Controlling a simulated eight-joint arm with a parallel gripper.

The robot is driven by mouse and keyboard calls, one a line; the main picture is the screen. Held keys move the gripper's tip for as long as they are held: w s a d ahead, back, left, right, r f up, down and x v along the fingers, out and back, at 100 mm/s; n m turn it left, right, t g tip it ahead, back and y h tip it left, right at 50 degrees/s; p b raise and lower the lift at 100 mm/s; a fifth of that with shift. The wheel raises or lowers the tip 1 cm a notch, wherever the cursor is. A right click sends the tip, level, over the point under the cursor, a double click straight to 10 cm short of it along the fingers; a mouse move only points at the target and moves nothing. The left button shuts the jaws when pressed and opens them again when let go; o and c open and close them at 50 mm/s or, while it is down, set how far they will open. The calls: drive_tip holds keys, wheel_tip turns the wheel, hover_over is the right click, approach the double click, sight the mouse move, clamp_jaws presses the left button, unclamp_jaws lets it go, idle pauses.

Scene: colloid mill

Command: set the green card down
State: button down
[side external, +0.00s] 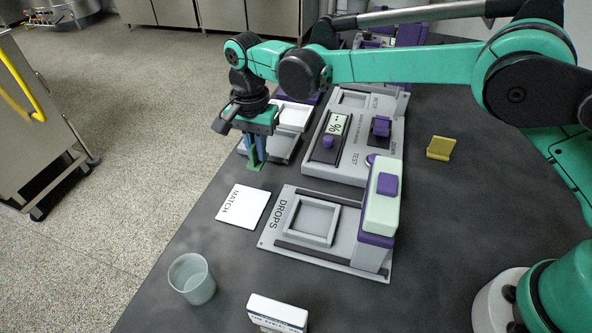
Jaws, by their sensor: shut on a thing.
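My gripper (257,158) points down at the left edge of the dark worktop, its blue fingers shut on the green card (254,166). Only a small dark-green part of the card shows below and between the fingers. The card is just above or at the worktop; I cannot tell whether it touches. A white square marked MATCH (243,206) lies flat on the worktop, a little nearer the camera than the card, with bare surface between them.
A grey DROPS station (277,247) with a square frame is right of the MATCH square. A TEST station (345,176) stands behind it. A grey unit with a white top (292,116) is close beside my gripper. A clear cup (191,279), white box (277,314) and yellow piece (440,147) stand apart.

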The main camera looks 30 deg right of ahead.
sight(258, 163)
drive_tip(key=shift+f, duration=1.85)
drive_tip(key=c, duration=0.9)
unclamp_jaws()
drive_tip(key=shift+f, duration=0.15)
